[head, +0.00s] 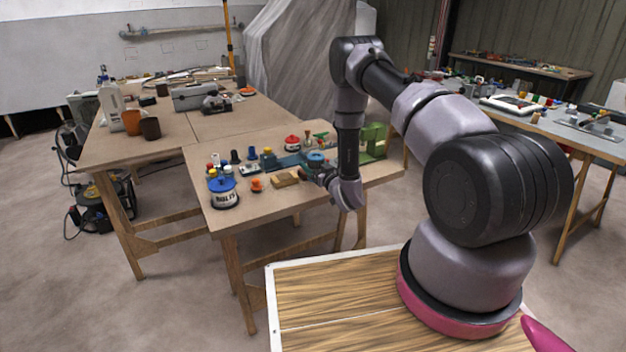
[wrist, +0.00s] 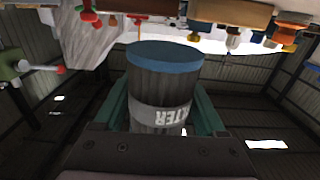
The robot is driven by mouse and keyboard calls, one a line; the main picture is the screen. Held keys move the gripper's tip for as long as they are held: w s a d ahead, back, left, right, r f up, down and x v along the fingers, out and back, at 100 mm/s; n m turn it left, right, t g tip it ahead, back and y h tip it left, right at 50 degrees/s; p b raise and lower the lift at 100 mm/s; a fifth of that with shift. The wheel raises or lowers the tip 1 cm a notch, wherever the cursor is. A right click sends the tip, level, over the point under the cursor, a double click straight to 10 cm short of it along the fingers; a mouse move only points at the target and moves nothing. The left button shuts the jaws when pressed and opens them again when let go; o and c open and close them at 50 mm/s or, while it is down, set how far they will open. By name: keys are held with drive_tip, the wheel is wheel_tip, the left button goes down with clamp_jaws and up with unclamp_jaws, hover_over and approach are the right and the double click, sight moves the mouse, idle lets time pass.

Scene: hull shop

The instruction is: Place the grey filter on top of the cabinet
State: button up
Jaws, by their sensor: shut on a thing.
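The grey filter (wrist: 158,85) is a dark grey ribbed cylinder with a blue end and a light band with lettering. In the wrist view it sits between the two teal fingers of my gripper (wrist: 161,110), which is shut on it. In the head view my gripper (head: 318,176) is low over the front right part of the near workbench, among small items. A blue round top (head: 316,156) beside it seems to be the filter's; the rest is hidden. I cannot make out a cabinet in either view.
The near workbench (head: 225,152) carries a blue-lidded can (head: 224,192), an orange piece (head: 256,185), a wooden block (head: 285,179) and a green device (head: 374,141). A grey toolbox (head: 199,97) stands on the bench behind. Another bench is at right. Open floor lies front left.

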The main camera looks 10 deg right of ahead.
drive_tip(key=shift+d+f, duration=0.15)
drive_tip(key=shift+f, duration=2.2)
drive_tip(key=shift+f, duration=0.15)
drive_tip(key=o, duration=1.4)
drive_tip(key=v, duration=1.1)
drive_tip(key=x, duration=0.4)
drive_tip(key=r+x, duration=0.1)
drive_tip(key=x, duration=0.7)
drive_tip(key=shift+r, duration=0.4)
